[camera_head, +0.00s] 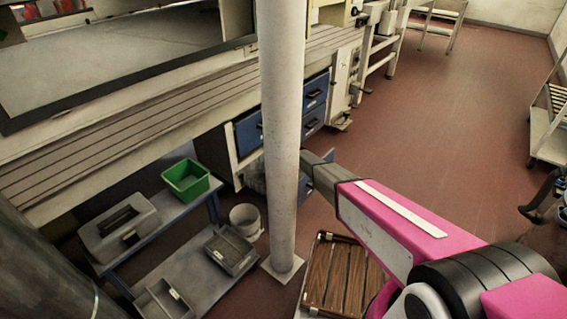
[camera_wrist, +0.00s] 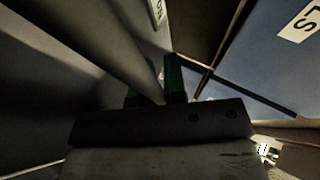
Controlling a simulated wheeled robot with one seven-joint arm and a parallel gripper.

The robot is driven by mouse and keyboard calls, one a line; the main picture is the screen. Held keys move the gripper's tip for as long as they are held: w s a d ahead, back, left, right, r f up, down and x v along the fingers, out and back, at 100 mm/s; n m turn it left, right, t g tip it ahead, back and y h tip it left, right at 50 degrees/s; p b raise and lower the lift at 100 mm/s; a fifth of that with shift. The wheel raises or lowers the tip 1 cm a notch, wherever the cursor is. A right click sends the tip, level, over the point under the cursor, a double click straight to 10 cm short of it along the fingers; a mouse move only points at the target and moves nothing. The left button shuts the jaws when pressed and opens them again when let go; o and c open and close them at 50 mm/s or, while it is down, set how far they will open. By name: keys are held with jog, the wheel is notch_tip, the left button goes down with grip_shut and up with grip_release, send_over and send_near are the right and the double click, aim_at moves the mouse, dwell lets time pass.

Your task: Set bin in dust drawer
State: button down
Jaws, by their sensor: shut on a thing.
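My gripper (camera_wrist: 154,90) has two green fingers, shut on a long grey bar (camera_wrist: 112,50) in the dim wrist view. I cannot tell whether this bar is a drawer handle or another part. In the head view the pole hides my gripper beside the blue drawers (camera_head: 313,94). A blue panel (camera_head: 327,160) shows low behind my arm, perhaps a pulled-out drawer. A blue face with a label (camera_wrist: 273,55) is in the wrist view. An open green bin (camera_head: 186,182) stands on the low blue-framed bench. Which drawer is the dust drawer is unclear.
A thick white pole (camera_head: 283,130) stands in front of the drawers, close to my arm. A grey case (camera_head: 119,228), grey trays (camera_head: 231,250) and a white bucket (camera_head: 245,220) are at lower left. A slatted wooden platform (camera_head: 340,275) lies beneath my arm.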

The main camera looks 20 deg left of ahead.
jog(key=shift+f, duration=2.85)
jog(key=shift+f, duration=0.15)
jog(key=c, duration=1.2)
grip_release()
jog(key=shift+o, duration=0.2)
jog(key=s+d+r+n+g, duration=0.2)
jog(key=s+d+r+n, duration=0.1)
jog(key=s+d+r, duration=0.85)
jog(key=s+d+r+n+g, duration=0.1)
jog(key=s+d+r+n, duration=0.1)
jog(key=s+d+r, duration=0.9)
jog(key=s+d+r+g+h, duration=0.2)
jog(key=s+d, duration=0.4)
jog(key=d, duration=0.4)
jog(key=s+d+r+n+g+h, duration=0.1)
jog(key=s+d+r+g+h, duration=0.1)
jog(key=s+d, duration=0.5)
jog(key=s+d+r+n+g+h, duration=0.1)
jog(key=s+d, duration=0.5)
jog(key=d, duration=0.9)
notch_tip(320, 180, up, 4)
jog(key=g+h, duration=0.1)
jog(key=h, duration=0.1)
jog(key=shift+s+d+f+h, duration=0.15)
jog(key=shift+d+f+h, duration=0.1)
jog(key=shift+h, duration=0.15)
